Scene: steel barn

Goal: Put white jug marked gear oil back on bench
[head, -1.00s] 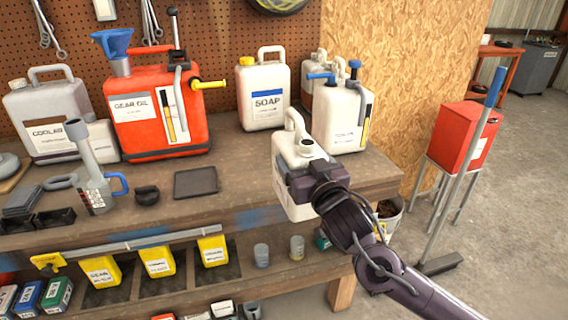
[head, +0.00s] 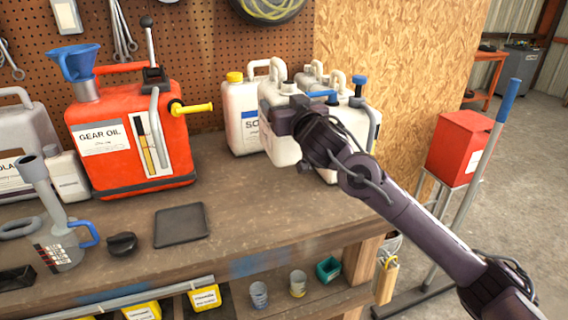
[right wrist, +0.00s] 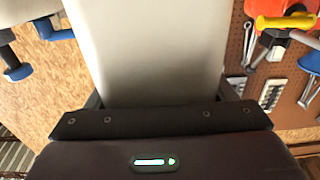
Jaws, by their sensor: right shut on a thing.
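My right gripper (head: 292,122) is shut on a white jug (head: 284,152) with a top handle. The jug is upright over the right part of the bench (head: 226,220), in front of the soap jug (head: 237,104). I cannot tell whether its base touches the bench top, and its label is hidden. In the right wrist view its pale side (right wrist: 150,50) fills the space between the fingers. The only readable "GEAR OIL" label is on a red can (head: 120,110) on the bench. My left gripper is out of view.
White jugs with a blue tap (head: 362,118) stand behind and right of the held jug. A dark flat tray (head: 181,226) and a grey measuring jug (head: 58,232) are at left. Bench top right of the tray is bare. A pegboard (head: 205,40) closes the back.

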